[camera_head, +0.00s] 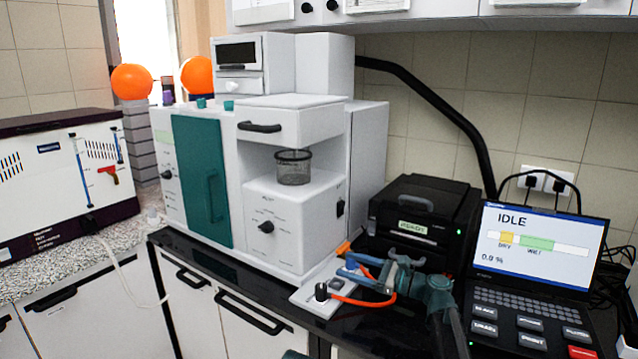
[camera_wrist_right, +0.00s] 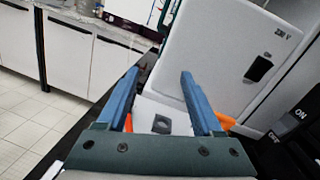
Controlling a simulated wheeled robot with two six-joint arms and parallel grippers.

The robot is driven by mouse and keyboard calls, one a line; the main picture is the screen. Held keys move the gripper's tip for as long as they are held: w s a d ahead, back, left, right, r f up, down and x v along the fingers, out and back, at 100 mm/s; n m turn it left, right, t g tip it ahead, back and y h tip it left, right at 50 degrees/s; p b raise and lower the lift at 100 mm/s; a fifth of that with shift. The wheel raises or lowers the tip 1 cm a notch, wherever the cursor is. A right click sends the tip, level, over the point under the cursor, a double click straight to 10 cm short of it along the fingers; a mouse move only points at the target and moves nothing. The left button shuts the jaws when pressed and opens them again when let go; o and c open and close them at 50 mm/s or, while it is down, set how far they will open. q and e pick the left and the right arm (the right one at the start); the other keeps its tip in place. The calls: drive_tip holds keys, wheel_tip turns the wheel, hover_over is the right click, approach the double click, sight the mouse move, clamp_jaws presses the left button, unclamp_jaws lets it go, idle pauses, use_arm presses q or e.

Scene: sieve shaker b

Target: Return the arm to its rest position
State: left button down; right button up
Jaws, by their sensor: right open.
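My right gripper (camera_head: 343,266) reaches in from the lower right, over the front of the dark counter, with its blue fingers pointing left. In the right wrist view (camera_wrist_right: 158,82) its two fingers stand wide apart with nothing between them. Below and beyond the fingers is a small white panel with a dark knob (camera_head: 321,291), which also shows in the wrist view (camera_wrist_right: 162,124). The gripper is in front of the white sieve shaker (camera_head: 310,225). A mesh sieve (camera_head: 293,168) sits in the shaker's recess.
A black printer (camera_head: 425,215) stands behind my right wrist. A laptop (camera_head: 535,245) reading IDLE and a keypad (camera_head: 530,325) are to the right. A white machine (camera_head: 65,180) stands at far left.

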drive_tip(key=s+a+f+n+g+h+p, duration=0.2)
drive_tip(key=s+a+f+n+g+h, duration=0.3)
drive_tip(key=s, duration=0.4)
drive_tip(key=s+a+f+n+g+h+p, duration=0.2)
drive_tip(key=s+a+f+n, duration=0.45)
drive_tip(key=s+n, duration=0.2)
drive_tip(key=s+d+f+n+h+p, duration=0.1)
drive_tip(key=s+d+f+n+h, duration=0.1)
drive_tip(key=s+d+n+h, duration=0.2)
drive_tip(key=s+d+f+n+g+h+p, duration=0.1)
drive_tip(key=s+d+n+h, duration=0.4)
drive_tip(key=s, duration=0.5)
drive_tip(key=shift+f+n+h, duration=0.75)
drive_tip(key=shift+h, duration=0.25)
